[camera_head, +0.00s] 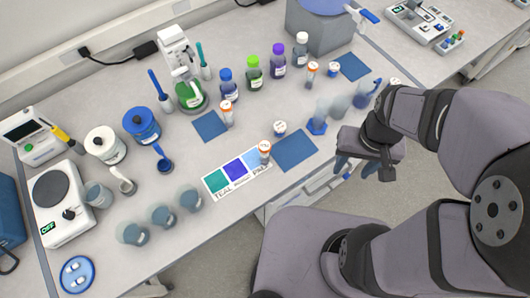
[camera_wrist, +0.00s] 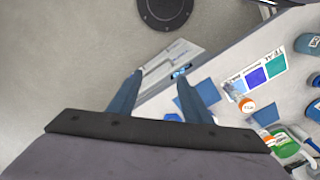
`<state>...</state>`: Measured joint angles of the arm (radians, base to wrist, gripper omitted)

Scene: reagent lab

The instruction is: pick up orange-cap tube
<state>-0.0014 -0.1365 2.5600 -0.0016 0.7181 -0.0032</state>
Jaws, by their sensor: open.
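Three orange-cap tubes stand on the bench in the head view. One orange-cap tube (camera_head: 264,150) is at the edge of the colour-patch card (camera_head: 237,184), another (camera_head: 227,114) is by a blue mat, and a third (camera_head: 312,72) is farther back. One orange-cap tube (camera_wrist: 246,105) shows beside the card in the wrist view. My gripper (camera_head: 366,170) is open and empty, off the bench's front edge, to the right of the tubes. Its two blue fingers (camera_wrist: 158,78) are spread in the wrist view, with no tube between them.
Blue mats (camera_head: 295,150) lie flat nearby. A small white-capped vial (camera_head: 279,128) stands close to the nearest tube. Coloured bottles (camera_head: 254,72) stand behind. Translucent cups (camera_head: 340,106) stand near the bench edge by my gripper.

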